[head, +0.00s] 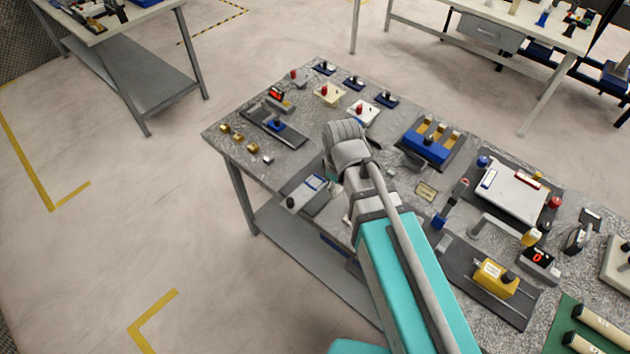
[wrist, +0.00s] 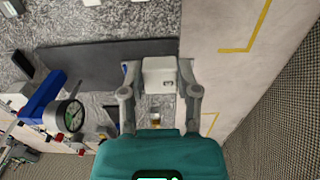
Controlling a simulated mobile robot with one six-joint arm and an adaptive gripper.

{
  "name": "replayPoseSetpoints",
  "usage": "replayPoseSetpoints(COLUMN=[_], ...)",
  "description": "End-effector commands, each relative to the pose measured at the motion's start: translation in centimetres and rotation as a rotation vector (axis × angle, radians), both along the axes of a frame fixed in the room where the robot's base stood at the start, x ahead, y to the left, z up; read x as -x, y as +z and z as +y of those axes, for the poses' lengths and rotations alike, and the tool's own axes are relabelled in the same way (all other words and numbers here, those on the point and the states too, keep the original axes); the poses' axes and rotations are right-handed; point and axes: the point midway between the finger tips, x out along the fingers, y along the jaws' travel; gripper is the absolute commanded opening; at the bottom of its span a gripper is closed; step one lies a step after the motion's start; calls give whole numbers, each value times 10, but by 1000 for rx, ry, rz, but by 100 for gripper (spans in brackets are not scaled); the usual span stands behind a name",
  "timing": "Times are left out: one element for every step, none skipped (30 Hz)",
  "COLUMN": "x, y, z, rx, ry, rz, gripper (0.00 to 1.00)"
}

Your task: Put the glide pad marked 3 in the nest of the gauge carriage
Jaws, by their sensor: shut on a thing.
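In the wrist view my gripper (wrist: 159,80) is shut on a pale block (wrist: 159,72), which sits between both fingertips. A small dark mark shows on the block, too small to read for certain. I take it to be the glide pad. In the head view my own arm hides the gripper and the block. A round dial gauge (wrist: 70,115) on a blue body shows left of the gripper in the wrist view. I cannot tell for sure which thing is the gauge carriage, and no nest is clearly seen. The block appears over or beside a dark grey plate (wrist: 90,62).
The speckled bench (head: 222,137) is crowded. A blue carriage (head: 277,125) on a dark rail stands at left, a yellow block (head: 495,279) on rails at right. A blue fixture (head: 426,146) and white plate (head: 515,188) stand beyond my arm. Open floor lies left.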

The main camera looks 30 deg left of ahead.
Motion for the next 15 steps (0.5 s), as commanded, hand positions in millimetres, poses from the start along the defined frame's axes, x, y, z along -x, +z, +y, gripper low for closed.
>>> replayPoseSetpoints(x=[5, 7, 10, 12, 13, 14, 15, 15, 16, 16, 16, 16, 16, 16, 16], y=[2, 2, 3, 3, 3, 3, 3, 3, 3, 3, 3, 3, 3, 3, 3], z=[5, 7, 9, 11, 12, 13, 14, 14, 15, 15, 15, 15, 15, 15, 15], rx=[0, 0, 0, 0, 0, 0, 0, 0, 0, 0, 0, 0, 0, 0, 0], ry=[1, 1, 1, 1, 1, 0, -1, -1, -2, -2, -2, -2, -2, -2, -2], rz=[0, 0, 0, 0, 0, 0, 0, 0, 0, 0, 0, 0, 0, 0, 0], gripper=[3, 3, 3, 3, 3, 3, 3, 3, 3, 3, 3, 3, 3, 3, 3])
